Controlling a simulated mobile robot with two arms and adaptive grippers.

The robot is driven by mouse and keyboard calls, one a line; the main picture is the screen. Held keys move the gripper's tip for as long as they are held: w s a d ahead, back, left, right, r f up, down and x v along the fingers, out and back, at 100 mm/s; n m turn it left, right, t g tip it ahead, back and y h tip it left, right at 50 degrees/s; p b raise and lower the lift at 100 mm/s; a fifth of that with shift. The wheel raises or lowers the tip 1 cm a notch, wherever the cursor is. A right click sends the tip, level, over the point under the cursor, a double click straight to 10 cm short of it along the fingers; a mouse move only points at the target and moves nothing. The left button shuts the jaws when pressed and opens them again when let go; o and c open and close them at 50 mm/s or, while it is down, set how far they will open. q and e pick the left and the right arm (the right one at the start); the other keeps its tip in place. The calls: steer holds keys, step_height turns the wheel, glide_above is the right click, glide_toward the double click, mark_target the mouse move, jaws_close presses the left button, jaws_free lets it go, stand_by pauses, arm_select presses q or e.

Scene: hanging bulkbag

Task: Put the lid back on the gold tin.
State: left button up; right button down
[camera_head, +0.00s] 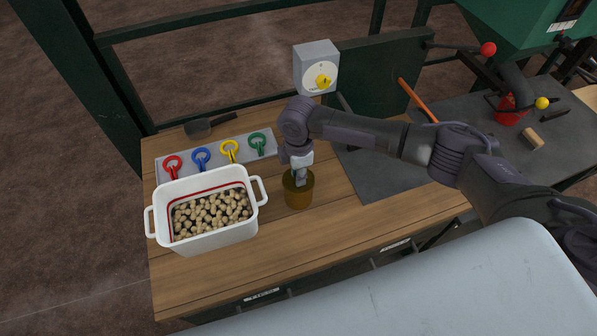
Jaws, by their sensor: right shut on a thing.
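The gold tin (298,198) stands upright on the wooden bench top, just right of the white tub. My right gripper (299,180) points straight down at the top of the tin, shut on what seems to be the tin's lid. The lid is mostly hidden by the gripper and too small to make out clearly. I cannot tell whether it sits flat on the rim. My left gripper is not in view.
A white tub (215,237) of potato-like lumps stands left of the tin. Behind it is a rack (265,137) with coloured rings. A grey switch box (316,52) stands behind my right arm. Bare wood lies in front of and right of the tin.

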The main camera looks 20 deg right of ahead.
steer(key=shift+c, duration=2.2)
jaws_free()
steer(key=shift+r, duration=0.1)
steer(key=shift+r+p, duration=3.45)
steer(key=shift+p, duration=0.25)
steer(key=shift+c, duration=0.2)
jaws_close()
